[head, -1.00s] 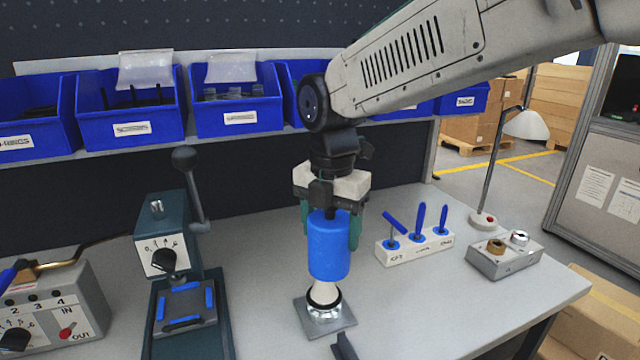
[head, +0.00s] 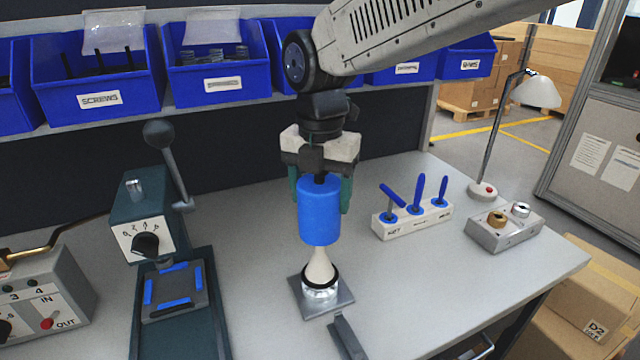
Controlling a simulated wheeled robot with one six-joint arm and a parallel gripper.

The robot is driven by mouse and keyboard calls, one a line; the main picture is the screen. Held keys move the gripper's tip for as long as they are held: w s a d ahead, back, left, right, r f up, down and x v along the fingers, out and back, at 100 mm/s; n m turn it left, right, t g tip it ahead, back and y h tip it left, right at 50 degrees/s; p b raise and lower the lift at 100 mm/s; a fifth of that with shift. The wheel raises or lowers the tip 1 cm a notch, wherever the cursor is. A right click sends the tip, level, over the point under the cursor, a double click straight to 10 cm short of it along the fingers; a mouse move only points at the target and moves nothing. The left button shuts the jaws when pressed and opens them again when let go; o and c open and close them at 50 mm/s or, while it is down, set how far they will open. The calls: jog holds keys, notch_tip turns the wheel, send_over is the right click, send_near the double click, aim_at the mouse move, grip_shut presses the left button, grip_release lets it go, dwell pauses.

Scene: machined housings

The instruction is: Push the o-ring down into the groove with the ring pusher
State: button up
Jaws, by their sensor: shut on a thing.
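My gripper (head: 320,196) is shut on the ring pusher (head: 319,218), a blue upright cylinder, with green fingers on either side of it. The pusher is above a pale cone (head: 318,264), its lower end at or just over the cone's tip; I cannot tell whether they touch. The black o-ring (head: 320,281) lies around the foot of the cone, at the top of the shiny round housing (head: 320,294). I cannot tell whether it sits in the groove, which is too small to make out. The housing stands on a grey square plate (head: 343,301).
A dark bar (head: 348,338) lies in front of the plate. A teal press (head: 172,262) with a lever stands left. A white holder (head: 402,226) with blue-handled tools, a grey block (head: 503,234) and a lamp (head: 535,92) are right. Blue bins (head: 98,70) line the back.

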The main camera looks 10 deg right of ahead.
jog(key=shift+f, duration=0.85)
jog(key=shift+f, duration=0.2)
jog(key=shift+f, duration=2.35)
jog(key=shift+f, duration=2.75)
jog(key=shift+r, duration=5.95)
jog(key=shift+s, duration=0.1)
